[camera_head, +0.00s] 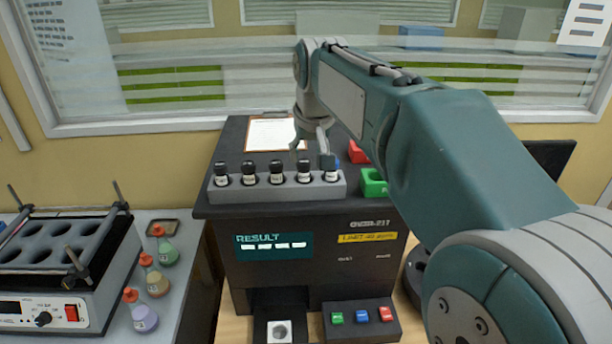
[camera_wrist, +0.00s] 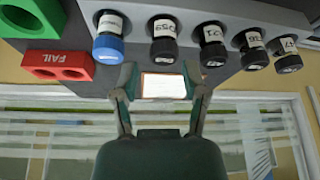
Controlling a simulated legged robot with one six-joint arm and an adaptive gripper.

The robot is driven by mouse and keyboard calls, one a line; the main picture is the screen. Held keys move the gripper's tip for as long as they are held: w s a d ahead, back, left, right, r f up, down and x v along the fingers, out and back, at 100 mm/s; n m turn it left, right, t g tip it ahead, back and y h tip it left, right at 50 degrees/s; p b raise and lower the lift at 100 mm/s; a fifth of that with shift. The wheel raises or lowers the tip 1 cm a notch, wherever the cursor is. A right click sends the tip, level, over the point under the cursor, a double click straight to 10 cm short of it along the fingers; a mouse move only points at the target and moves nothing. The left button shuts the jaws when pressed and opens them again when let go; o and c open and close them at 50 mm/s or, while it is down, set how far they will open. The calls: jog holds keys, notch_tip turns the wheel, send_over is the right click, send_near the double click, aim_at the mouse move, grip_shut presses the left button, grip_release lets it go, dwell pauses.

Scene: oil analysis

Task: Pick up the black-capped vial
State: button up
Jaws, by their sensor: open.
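A grey rack (camera_head: 262,194) on top of the dark analyzer holds a row of white-labelled vials. Several have black caps; the black-capped vial (camera_head: 304,167) nearest my gripper stands upright in its slot. A blue-capped vial, mostly hidden behind a finger in the head view, shows at the left of the row in the wrist view (camera_wrist: 108,46). Beside it there is the nearest black-capped vial (camera_wrist: 163,48). My gripper (camera_head: 312,152) is open and empty, with its fingers at the right part of the rack. In the wrist view its fingertips (camera_wrist: 161,80) frame only a clipboard.
A red FAIL block (camera_wrist: 58,66) and a green block (camera_head: 373,183) lie right of the rack in the head view. The clipboard (camera_head: 272,134) lies behind the rack. Small flasks (camera_head: 154,281) and a heater unit (camera_head: 50,305) stand on the left table. A window is behind.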

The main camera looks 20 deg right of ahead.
aim_at(303, 162)
jog(key=f, duration=0.1)
jog(key=w+f, duration=0.1)
jog(key=a+f, duration=0.1)
jog(key=shift+w+f, duration=0.25)
jog(key=shift+d, duration=0.35)
jog(key=c, duration=0.5)
grip_shut()
jog(key=shift+a, duration=0.2)
